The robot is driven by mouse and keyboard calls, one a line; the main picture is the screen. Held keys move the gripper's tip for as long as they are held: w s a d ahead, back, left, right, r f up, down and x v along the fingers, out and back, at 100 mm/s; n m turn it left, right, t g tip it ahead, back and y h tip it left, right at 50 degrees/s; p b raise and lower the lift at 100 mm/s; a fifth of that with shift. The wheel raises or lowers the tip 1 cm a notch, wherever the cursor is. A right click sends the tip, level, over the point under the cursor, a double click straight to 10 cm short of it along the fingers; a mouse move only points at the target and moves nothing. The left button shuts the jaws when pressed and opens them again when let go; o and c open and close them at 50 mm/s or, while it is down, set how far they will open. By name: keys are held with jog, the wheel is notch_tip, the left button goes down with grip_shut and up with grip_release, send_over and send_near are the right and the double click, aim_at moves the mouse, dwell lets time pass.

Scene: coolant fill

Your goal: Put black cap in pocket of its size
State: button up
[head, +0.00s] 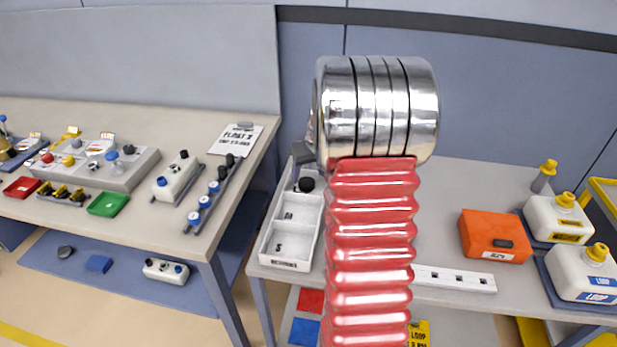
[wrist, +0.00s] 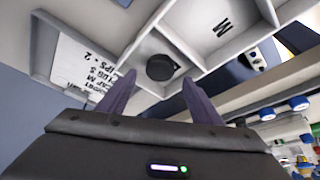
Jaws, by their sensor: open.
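The black cap (head: 306,184) is a small dark disc in the far compartment of the white sorting tray (head: 293,266). In the wrist view the cap (wrist: 161,67) lies on the floor of a pocket beside the one marked M; any letter in its own pocket is hidden. The near pockets in the head view show M and S and look empty. My gripper (wrist: 158,78) is open, its two dark fingers apart on either side of the cap in the picture, with no visible contact. In the head view my arm hides most of the gripper.
A printed card (wrist: 85,66) lies by the tray in the wrist view. On the same bench are an orange case (head: 492,236), a white slotted strip (head: 455,279) and white jugs (head: 560,219) with yellow caps. The left bench (head: 110,222) holds bottles, small trays and fittings.

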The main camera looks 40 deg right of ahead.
jog(key=v, duration=0.8)
dwell(0.5)
jog(key=s+a+r+n, duration=0.1)
jog(key=s+a+r, duration=0.15)
jog(key=a, duration=0.45)
jog(key=s+a+r, duration=0.2)
jog(key=a+r, duration=0.1)
jog(key=a, duration=0.4)
jog(key=s+a+r+n, duration=0.1)
jog(key=s+a+r, duration=0.1)
jog(key=a, duration=0.6)
jog(key=s+a+f+n+t+y, duration=0.1)
jog(key=s+a, duration=1.2)
jog(key=shift+s+n, duration=0.15)
jog(key=shift+n, duration=0.25)
